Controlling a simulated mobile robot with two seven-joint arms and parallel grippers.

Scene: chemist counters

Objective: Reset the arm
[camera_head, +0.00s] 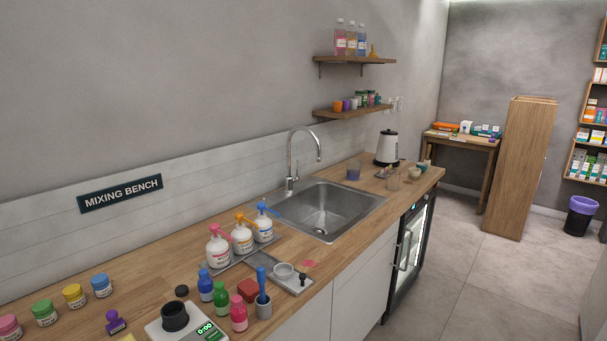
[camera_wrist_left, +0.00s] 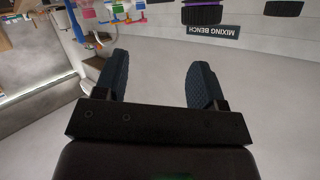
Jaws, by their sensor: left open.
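My left gripper (camera_wrist_left: 156,82) shows in the left wrist view with its two dark fingers spread apart. It is open, and nothing is between the fingers. In that view the picture is upside down, and the mixing bench sign (camera_wrist_left: 213,30) is behind and beyond the fingers. Neither of my arms shows in the head view, and my right gripper is in neither view.
The wooden counter (camera_head: 140,285) holds pump bottles (camera_head: 242,238), small bottles (camera_head: 221,298), lidded jars (camera_head: 74,295) and a scale (camera_head: 205,329). A sink (camera_head: 325,208) is set into it. A kettle (camera_head: 387,148) stands at the far end.

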